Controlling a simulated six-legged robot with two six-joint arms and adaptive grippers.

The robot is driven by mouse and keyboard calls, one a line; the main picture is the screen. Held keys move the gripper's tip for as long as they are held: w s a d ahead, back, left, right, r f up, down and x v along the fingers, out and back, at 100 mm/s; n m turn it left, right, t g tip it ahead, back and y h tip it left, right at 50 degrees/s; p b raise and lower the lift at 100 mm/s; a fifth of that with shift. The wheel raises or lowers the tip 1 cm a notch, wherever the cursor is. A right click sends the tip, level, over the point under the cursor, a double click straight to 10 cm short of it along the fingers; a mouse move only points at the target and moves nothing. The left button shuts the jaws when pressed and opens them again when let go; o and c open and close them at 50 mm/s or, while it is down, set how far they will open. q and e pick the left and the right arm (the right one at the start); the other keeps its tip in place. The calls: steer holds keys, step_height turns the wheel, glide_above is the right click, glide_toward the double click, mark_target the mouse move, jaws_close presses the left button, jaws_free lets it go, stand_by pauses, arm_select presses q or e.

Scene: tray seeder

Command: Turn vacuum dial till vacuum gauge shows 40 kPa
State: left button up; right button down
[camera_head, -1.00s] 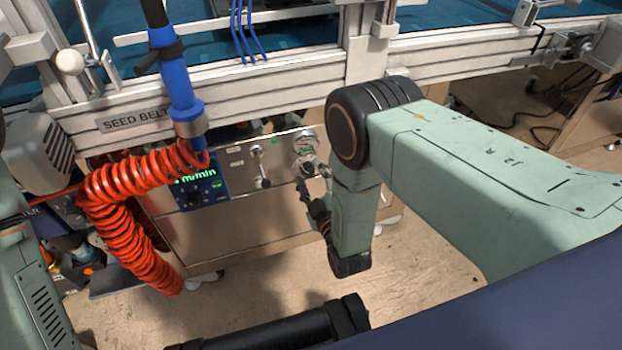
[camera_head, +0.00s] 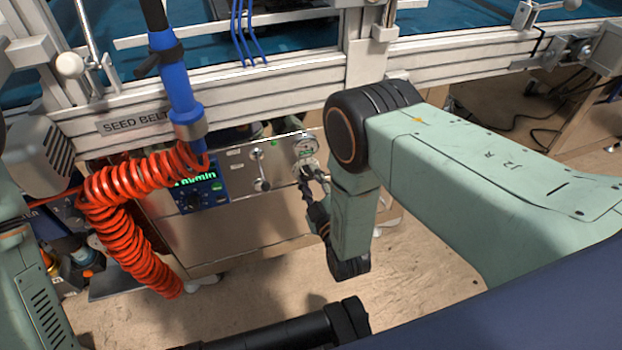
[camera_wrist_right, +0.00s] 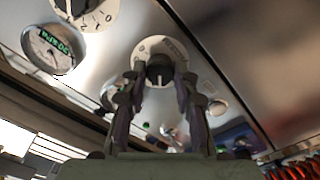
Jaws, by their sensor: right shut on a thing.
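The vacuum gauge (camera_head: 304,144) is a round white face with a green readout on the steel panel. It shows in the right wrist view (camera_wrist_right: 48,50) at upper left, tilted, with green figures that look like 20 kPa. Just below it in the head view is the vacuum dial (camera_head: 309,164), partly hidden by my gripper. In the wrist view the dark knob of the dial (camera_wrist_right: 159,73), on a white marked plate, sits between my fingers. My right gripper (camera_head: 314,181) is shut on this knob; it fills the wrist view's middle (camera_wrist_right: 158,95). My left gripper is out of view.
A blue control box (camera_head: 205,190) with a green display and a small lever (camera_head: 260,170) are left of the dial. A red coiled hose (camera_head: 125,200) hangs further left. A white rail (camera_head: 250,95) runs above the panel. Another numbered dial (camera_wrist_right: 88,10) tops the wrist view.

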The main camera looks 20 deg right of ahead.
steer(key=shift+m, duration=0.3)
steer(key=shift+m+p, duration=0.65)
steer(key=shift+m, duration=0.25)
steer(key=m+p, duration=0.1)
steer(key=m, duration=0.2)
steer(key=shift+m, duration=0.4)
steer(key=m+p, duration=0.1)
steer(key=m, duration=0.3)
steer(key=shift+p, duration=0.4)
steer(key=shift+m+p, duration=0.35)
steer(key=shift+m, duration=1.15)
steer(key=c, duration=1)
jaws_free()
